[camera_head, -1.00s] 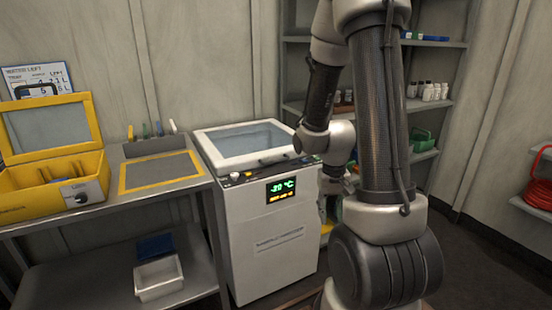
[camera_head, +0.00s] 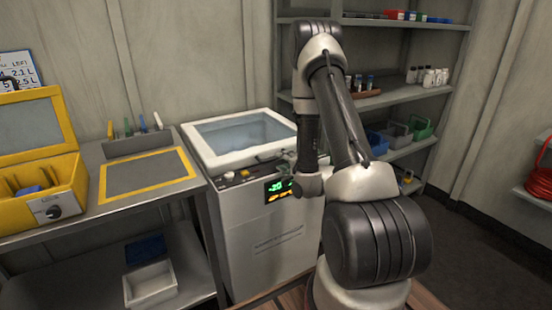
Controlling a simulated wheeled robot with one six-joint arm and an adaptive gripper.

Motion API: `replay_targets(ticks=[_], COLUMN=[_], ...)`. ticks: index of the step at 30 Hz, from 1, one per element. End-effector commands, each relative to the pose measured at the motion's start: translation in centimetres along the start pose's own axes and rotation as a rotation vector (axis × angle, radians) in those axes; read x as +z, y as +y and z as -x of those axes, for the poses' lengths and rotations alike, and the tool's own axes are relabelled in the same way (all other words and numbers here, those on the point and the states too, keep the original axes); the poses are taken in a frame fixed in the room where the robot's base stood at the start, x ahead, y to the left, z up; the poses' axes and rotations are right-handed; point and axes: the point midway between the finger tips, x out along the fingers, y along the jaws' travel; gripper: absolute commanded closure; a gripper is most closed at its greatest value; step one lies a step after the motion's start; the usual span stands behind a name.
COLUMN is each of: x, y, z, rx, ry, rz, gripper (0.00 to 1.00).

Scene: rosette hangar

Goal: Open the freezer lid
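The freezer (camera_head: 262,240) is a white chest with a lit green and amber display (camera_head: 278,188) on its front. Its lid (camera_head: 202,147) has a white frame around a bluish glass pane. The lid looks down or nearly so; I cannot tell whether there is a small gap under its front edge. My gripper (camera_head: 285,165) is at the lid's front edge, toward the right, just above the display. It is small and partly hidden by my wrist, so I cannot tell whether its fingers are open or touch the lid.
A grey bench (camera_head: 92,219) with an open yellow case (camera_head: 68,192) stands left of the freezer. A white bin (camera_head: 150,285) sits on its lower shelf. Shelves (camera_head: 385,97) with bottles and bins stand behind my arm. A red coil (camera_head: 541,180) hangs at the right.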

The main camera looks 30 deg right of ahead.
Motion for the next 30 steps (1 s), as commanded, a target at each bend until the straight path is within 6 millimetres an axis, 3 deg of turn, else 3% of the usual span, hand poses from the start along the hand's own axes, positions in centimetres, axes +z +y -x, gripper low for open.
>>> replay_targets(ticks=[9, 21, 27, 30], x=[0.1, 0.0, 0.0, 0.0], y=[0.0, 0.1, 0.1, 0.1], z=[-5.1, -6.1, -6.1, -6.1], rx=[0.001, 0.003, 0.003, 0.003], ry=[0.000, 0.000, 0.000, 0.000], rz=[0.004, 0.004, 0.004, 0.004], gripper=[0.65, 0.65, 1.00, 1.00])
